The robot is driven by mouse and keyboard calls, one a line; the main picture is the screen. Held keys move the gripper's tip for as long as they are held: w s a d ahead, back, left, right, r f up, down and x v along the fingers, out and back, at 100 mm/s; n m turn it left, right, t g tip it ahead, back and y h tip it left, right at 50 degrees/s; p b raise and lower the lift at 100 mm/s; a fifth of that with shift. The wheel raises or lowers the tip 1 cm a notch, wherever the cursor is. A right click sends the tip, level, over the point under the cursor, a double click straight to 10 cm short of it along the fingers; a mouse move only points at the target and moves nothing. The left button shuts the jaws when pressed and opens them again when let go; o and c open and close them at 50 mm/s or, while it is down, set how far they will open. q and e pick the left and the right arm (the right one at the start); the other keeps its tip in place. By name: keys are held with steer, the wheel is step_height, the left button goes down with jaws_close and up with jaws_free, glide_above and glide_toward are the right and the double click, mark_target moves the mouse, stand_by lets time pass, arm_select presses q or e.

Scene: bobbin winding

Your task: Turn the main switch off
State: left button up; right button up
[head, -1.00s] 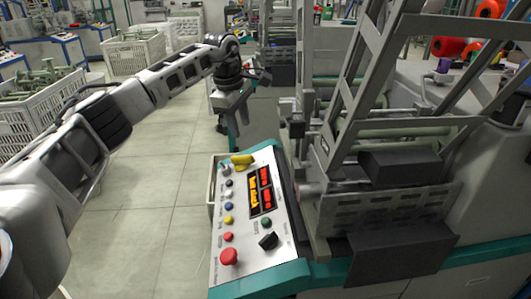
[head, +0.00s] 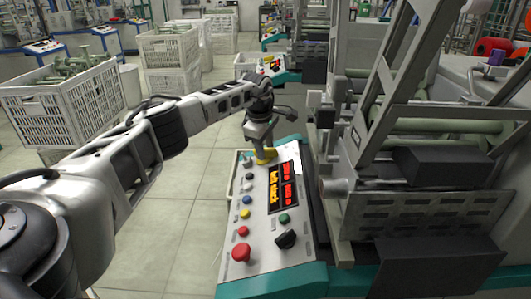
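The control panel (head: 238,262) is a white slanted board with teal edging. I cannot read any label that says which one is the main switch. My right gripper is not in view.
The panel also carries a lit red and orange display (head: 283,188), a red mushroom button (head: 241,253), a green button (head: 284,218) and several small buttons. The winding machine (head: 400,210) stands close on the right. White crates (head: 68,105) stand at the left. The floor between is clear.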

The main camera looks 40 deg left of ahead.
arm_select(q)
steer(key=shift+w+f, duration=0.15)
steer(key=shift+f, duration=0.45)
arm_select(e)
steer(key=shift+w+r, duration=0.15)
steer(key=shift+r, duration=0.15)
arm_select(q)
jaws_close()
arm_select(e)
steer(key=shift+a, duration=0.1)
